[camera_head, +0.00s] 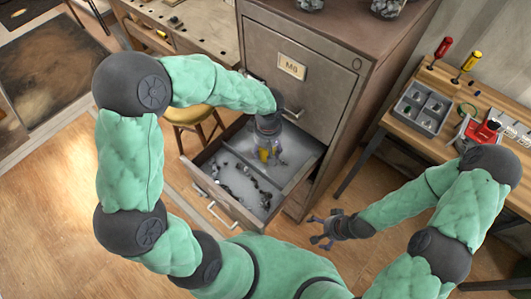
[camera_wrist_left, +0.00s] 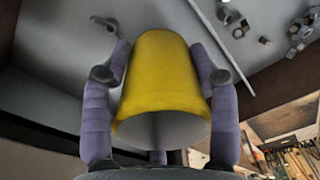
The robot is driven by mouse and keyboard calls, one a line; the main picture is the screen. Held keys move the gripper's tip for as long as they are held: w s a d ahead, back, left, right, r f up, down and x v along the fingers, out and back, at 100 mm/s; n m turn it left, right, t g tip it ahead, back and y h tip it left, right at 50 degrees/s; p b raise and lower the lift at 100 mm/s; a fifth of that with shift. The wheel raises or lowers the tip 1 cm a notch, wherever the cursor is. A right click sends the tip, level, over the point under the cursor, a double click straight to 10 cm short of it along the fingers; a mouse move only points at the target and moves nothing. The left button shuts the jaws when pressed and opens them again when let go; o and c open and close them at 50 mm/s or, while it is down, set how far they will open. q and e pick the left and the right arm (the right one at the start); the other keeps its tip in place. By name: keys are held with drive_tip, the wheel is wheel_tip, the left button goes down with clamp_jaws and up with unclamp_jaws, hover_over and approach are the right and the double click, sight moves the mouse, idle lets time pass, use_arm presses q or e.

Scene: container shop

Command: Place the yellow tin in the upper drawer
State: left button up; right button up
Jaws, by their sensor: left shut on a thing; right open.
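The yellow tin (camera_head: 264,155) is held by my left gripper (camera_head: 269,148) inside the outline of the pulled-out grey drawer (camera_head: 235,212). In the left wrist view the yellow tin (camera_wrist_left: 165,75) sits between two purple fingers, with the drawer floor (camera_wrist_left: 60,95) behind it. I cannot tell whether the tin touches that floor. My right gripper (camera_head: 322,232) is open and empty, right of the drawer.
The drawer has a divider (camera_wrist_left: 222,50) and scattered small metal parts (camera_head: 240,180). A workbench (camera_head: 435,148) at the right carries a grey compartment tray (camera_head: 421,108) and screwdrivers. A stool (camera_head: 190,115) stands left of the drawer. Wooden floor is clear at the lower left.

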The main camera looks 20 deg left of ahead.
sight(265, 153)
use_arm(q)
drive_tip(key=f, duration=0.1)
drive_tip(key=f+b, duration=0.1)
drive_tip(key=f, duration=0.2)
drive_tip(key=shift+w+a, duration=0.3)
drive_tip(key=shift+f, duration=0.15)
drive_tip(key=o, duration=1.6)
drive_tip(key=shift+o, duration=0.2)
drive_tip(key=shift+r, duration=0.55)
drive_tip(key=r+p, duration=0.3)
drive_tip(key=r, duration=0.8)
drive_tip(key=shift+d+r, duration=0.1)
drive_tip(key=shift+d, duration=0.1)
